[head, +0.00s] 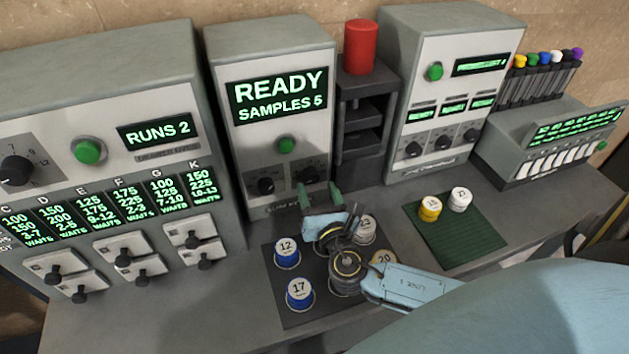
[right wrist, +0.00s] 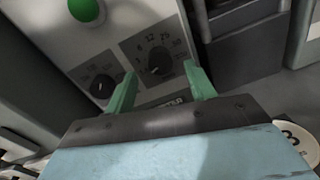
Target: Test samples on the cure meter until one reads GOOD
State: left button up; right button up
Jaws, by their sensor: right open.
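My right gripper (head: 320,192) is open and empty in front of the dials of the middle machine (head: 256,127), whose screen reads READY, SAMPLES 5. In the right wrist view its green fingers (right wrist: 162,88) straddle the area below the right dial (right wrist: 157,60); contact cannot be told. A dark mat (head: 272,255) bears blue samples 12 (head: 287,251) and 17 (head: 299,293), white sample 23 (head: 366,227) and yellow sample 20 (head: 383,259), partly hidden by my wrist. A yellow sample (head: 430,206) and a white sample (head: 460,197) stand on a green mat (head: 462,236).
A machine reading RUNS 2 (head: 100,133) with several switches stands left. A red cylinder (head: 360,46) tops a dark shelf unit (head: 363,113). Right are a machine with three dials (head: 450,83), a keyed console (head: 545,146) and coloured-capped tubes (head: 540,78). My right arm covers the lower right.

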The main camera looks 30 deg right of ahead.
aim_at(313, 179)
jog(key=shift+x, duration=1.5)
jog(key=shift+c, duration=0.2)
jog(key=c, duration=0.9)
